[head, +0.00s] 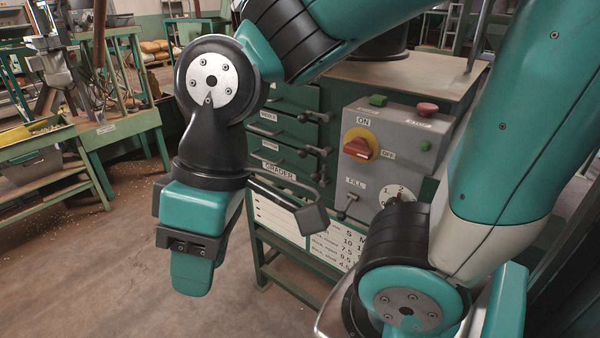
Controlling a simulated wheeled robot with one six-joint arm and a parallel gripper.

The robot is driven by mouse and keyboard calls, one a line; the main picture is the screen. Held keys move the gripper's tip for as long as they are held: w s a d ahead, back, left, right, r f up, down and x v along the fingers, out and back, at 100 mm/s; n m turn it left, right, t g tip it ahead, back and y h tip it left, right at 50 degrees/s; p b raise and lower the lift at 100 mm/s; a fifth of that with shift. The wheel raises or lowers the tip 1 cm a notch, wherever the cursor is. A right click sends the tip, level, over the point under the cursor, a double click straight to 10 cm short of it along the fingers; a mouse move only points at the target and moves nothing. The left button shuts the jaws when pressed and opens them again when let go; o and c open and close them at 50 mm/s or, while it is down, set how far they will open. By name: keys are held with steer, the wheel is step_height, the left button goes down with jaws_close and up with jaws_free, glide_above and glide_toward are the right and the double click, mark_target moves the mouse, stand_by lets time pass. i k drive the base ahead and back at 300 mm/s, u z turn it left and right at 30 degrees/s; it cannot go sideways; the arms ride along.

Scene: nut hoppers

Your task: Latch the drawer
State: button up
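A green cabinet of stacked drawers stands in the middle, partly behind my arm. A middle drawer (285,126) and a bottom drawer (290,157) show with label plates and bar handles. Dark latch levers (318,117) sit at their right edges, another latch lever (317,152) lower down. The upper part of the drawers is hidden by my arm; I cannot tell which latches are engaged. My gripper (192,275) points down over open floor, left of and nearer than the cabinet, apart from it. Its fingers are seen from the side, so their opening is unclear.
A grey control box (395,150) with a red-yellow switch (361,148), buttons and a fill lever (347,205) adjoins the drawers on the right. A printed chart (300,228) hangs below. Green benches (110,128) stand at left. The floor (90,265) at front left is clear.

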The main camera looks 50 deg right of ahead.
mark_target(316, 175)
steer(key=u, duration=0.35)
steer(key=k, duration=0.95)
steer(key=z, duration=0.2)
